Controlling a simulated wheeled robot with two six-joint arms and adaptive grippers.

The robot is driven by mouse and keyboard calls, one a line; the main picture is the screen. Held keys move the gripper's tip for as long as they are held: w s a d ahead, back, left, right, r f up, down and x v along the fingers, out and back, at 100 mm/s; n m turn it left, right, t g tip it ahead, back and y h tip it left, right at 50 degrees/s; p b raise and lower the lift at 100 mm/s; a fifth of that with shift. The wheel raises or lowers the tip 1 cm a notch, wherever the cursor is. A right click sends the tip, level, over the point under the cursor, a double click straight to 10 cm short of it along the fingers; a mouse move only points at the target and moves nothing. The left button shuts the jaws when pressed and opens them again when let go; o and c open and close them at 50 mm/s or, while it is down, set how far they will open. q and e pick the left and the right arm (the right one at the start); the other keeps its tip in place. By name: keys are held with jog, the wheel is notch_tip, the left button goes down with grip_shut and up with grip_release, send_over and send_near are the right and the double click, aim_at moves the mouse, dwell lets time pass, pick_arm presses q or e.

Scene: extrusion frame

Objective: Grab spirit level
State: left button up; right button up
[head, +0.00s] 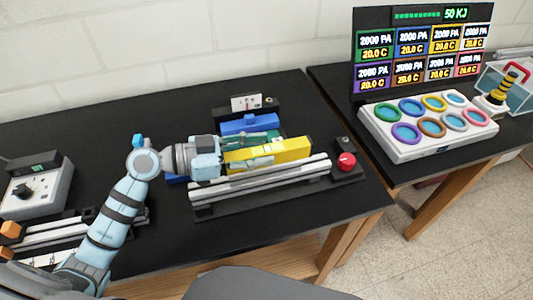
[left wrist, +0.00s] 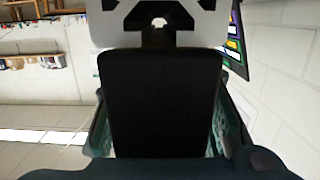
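A long yellow bar (head: 290,150), which looks like the spirit level, lies along the rear of the silver rail rig on the black table in the head view. My left gripper (head: 262,150) reaches in from the left at the bar, its teal fingers over the bar's left part. It hides that end, and I cannot tell whether the fingers touch it. In the left wrist view the fingers (left wrist: 163,125) stand wide apart at either side of a dark block; no yellow shows there. My right gripper is not in view.
Silver rails (head: 260,182) lie in front of the bar, with a red button (head: 346,161) at their right end. A blue block (head: 248,123) is behind. A grey control box (head: 36,190) stands at left. A panel with coloured rings (head: 428,125) is on the right table.

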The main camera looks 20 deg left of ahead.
pick_arm(q)
grip_shut()
jog(key=shift+r, duration=0.1)
